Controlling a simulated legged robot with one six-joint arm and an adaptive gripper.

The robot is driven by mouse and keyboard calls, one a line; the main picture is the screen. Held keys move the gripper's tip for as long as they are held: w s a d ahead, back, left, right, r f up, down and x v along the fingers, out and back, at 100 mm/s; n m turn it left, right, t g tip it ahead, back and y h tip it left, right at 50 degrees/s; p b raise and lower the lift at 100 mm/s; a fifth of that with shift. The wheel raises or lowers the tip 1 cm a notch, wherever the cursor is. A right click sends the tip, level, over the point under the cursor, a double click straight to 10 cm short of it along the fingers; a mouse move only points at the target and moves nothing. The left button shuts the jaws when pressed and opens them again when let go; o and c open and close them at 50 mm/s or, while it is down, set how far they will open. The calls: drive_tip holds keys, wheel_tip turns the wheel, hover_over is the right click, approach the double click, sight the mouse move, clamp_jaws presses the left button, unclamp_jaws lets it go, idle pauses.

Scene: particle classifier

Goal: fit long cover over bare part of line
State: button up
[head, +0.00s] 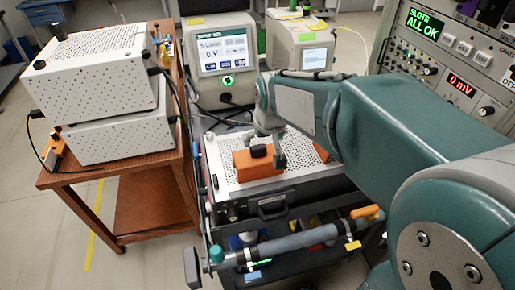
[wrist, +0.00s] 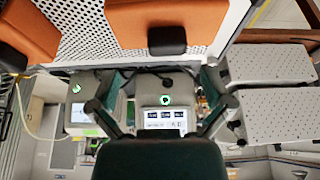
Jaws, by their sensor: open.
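An orange block with a black knob (head: 241,164) lies on a perforated white top. It also shows in the wrist view (wrist: 125,22). A second orange piece (wrist: 28,35) lies beside it; in the head view my arm mostly hides it. I cannot tell which is the long cover. My gripper (head: 267,143) is open and empty, with its fingers close to the knobbed block; contact cannot be told. Its spread fingers show in the wrist view (wrist: 166,77). The line (head: 298,240) runs along the cart's front, mostly grey-blue, with an orange part at its right end. Its bare part is not clear.
The perforated case (head: 215,157) sits on a dark cart. Stacked white boxes (head: 95,80) stand on a wooden table at left. Two display units (head: 220,60) stand behind. An instrument rack (head: 455,60) is at right. Open floor lies at lower left.

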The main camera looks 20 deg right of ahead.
sight(257, 147)
drive_tip(key=shift+w+a+f, duration=0.2)
drive_tip(key=shift+a+f, duration=0.25)
drive_tip(key=shift+w+a+f, duration=0.15)
drive_tip(key=shift+a+f, duration=0.25)
drive_tip(key=shift+a, duration=0.05)
drive_tip(key=x, duration=0.3)
drive_tip(key=shift+w+d+f, duration=0.15)
drive_tip(key=shift+w+d, duration=0.05)
drive_tip(key=shift+d, duration=0.15)
drive_tip(key=shift+d+f, duration=0.1)
drive_tip(key=shift+d, duration=0.4)
drive_tip(key=shift+a, duration=0.6)
drive_tip(key=c, duration=1.3)
